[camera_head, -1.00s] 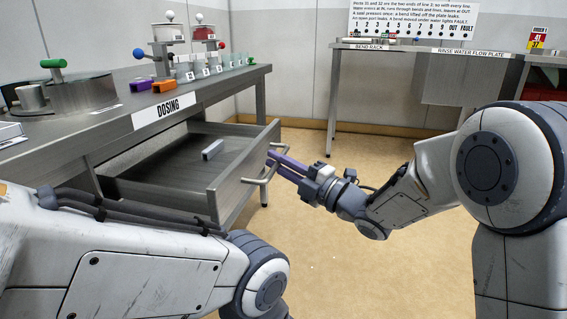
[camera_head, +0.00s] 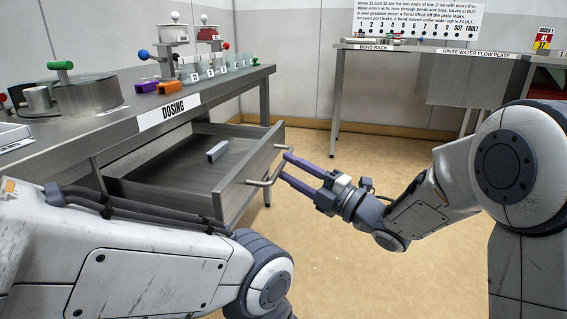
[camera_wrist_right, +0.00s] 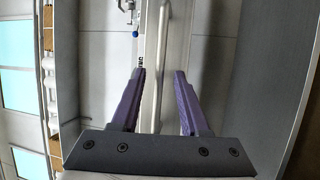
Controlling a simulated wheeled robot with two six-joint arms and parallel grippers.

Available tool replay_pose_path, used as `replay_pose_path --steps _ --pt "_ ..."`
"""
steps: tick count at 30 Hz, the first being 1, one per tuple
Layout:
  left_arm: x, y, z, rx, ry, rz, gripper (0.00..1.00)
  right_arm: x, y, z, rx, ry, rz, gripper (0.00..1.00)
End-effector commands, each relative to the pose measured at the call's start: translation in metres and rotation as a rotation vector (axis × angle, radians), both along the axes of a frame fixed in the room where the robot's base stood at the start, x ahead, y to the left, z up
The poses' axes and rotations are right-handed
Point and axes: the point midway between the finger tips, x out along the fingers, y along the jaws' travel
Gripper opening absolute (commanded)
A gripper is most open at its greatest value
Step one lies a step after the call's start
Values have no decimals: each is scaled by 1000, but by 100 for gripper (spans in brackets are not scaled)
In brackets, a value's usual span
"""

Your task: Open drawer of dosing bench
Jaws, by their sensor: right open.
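The drawer (camera_head: 238,176) of the dosing bench (camera_head: 120,118) stands pulled out, with a small grey block (camera_head: 216,151) lying inside. Its bar handle (camera_head: 267,172) is on the front panel. My right gripper (camera_head: 283,167) is open, its purple fingers apart and pointing at the handle. In the right wrist view the handle bar (camera_wrist_right: 158,75) runs between the two open fingers (camera_wrist_right: 155,90), touching neither as far as I can tell. My left arm crosses the lower left of the head view; its gripper is out of the picture.
Coloured blocks, small cups and two dispensers (camera_head: 173,50) stand on the bench top. A second table with a rinse water flow plate (camera_head: 475,55) is at the back right. The floor (camera_head: 340,265) in front of the drawer is clear.

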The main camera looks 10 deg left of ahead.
Motion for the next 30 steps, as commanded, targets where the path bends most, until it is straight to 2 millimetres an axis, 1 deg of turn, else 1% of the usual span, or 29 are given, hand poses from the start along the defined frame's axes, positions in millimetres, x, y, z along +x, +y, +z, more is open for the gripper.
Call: replay_pose_path --steps 1,6,9,12,17,25,28,30 --pt "0 0 6 0 0 0 57 -4 -11 1 -2 2 -7 45" --pt "0 0 14 0 0 0 57 -21 -40 -6 -1 3 -7 45" --pt "0 0 17 0 0 0 57 -29 -53 -10 -2 2 -5 45" --pt "0 0 18 0 0 0 57 -35 -62 -12 -1 3 -4 45" --pt "0 0 19 0 0 0 57 -39 -67 -14 0 -1 -1 45" --pt "0 0 19 0 0 0 57 -38 -66 -14 -2 3 -3 45" --pt "0 0 23 0 0 0 57 -35 -61 -13 -23 43 -23 45" --pt "0 0 29 0 0 0 57 -30 -56 -13 -51 110 -61 45"
